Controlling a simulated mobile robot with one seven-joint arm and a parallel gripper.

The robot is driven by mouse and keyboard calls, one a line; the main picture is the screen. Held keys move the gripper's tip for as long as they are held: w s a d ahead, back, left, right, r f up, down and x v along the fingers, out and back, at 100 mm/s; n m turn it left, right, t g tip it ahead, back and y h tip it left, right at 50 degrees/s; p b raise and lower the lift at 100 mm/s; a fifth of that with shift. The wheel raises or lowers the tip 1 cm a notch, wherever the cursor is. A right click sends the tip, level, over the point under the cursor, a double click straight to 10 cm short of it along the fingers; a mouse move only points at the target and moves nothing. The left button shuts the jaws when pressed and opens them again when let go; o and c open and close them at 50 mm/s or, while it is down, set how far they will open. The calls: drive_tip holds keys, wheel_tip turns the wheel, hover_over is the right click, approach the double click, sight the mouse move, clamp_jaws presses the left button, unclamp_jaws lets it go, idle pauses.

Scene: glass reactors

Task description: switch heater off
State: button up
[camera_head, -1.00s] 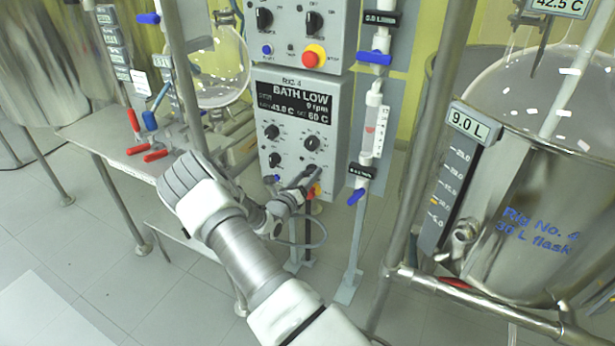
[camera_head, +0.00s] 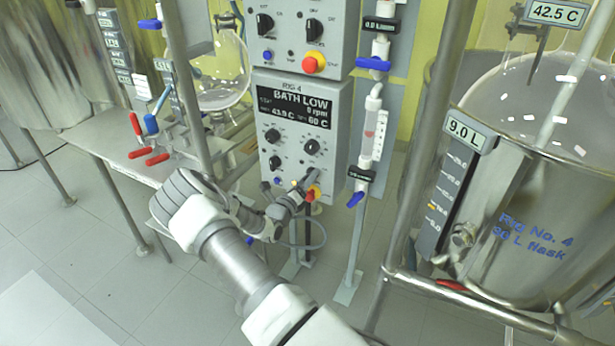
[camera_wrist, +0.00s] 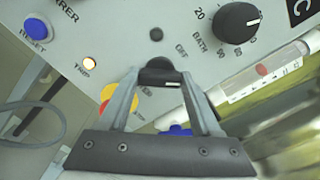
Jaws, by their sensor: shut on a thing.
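The Rig 4 control box (camera_head: 340,133) stands in the middle of the head view. Its dark display (camera_head: 293,107) reads BATH LOW, 0 rpm and 60 C. My gripper (camera_head: 313,178) is at the lower right of its panel. In the wrist view, my gripper (camera_wrist: 160,80) is shut on a small black knob (camera_wrist: 158,66), with a finger on either side. The word OFF is printed just above right of this knob. Its own label is hidden, and I cannot tell its setting. A black BATH dial (camera_wrist: 236,22) is to the right.
An amber TRIP lamp (camera_wrist: 89,63) is lit, beside a blue RESET button (camera_wrist: 36,28). A red-and-yellow button (camera_wrist: 118,97) is partly behind my left finger. Blue-handled valves (camera_head: 356,199) hang right of the box. The steel-jacketed 30 L flask (camera_head: 530,240) stands further right.

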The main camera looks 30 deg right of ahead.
drive_tip(key=shift+n+p, duration=1.25)
drive_tip(key=shift+n, duration=2.95)
drive_tip(key=shift+s+f, duration=0.1)
drive_tip(key=o, duration=1.4)
drive_tip(key=shift+a, duration=0.15)
drive_tip(key=p+v, duration=0.2)
drive_tip(key=v, duration=1.5)
drive_tip(key=shift+s, duration=0.1)
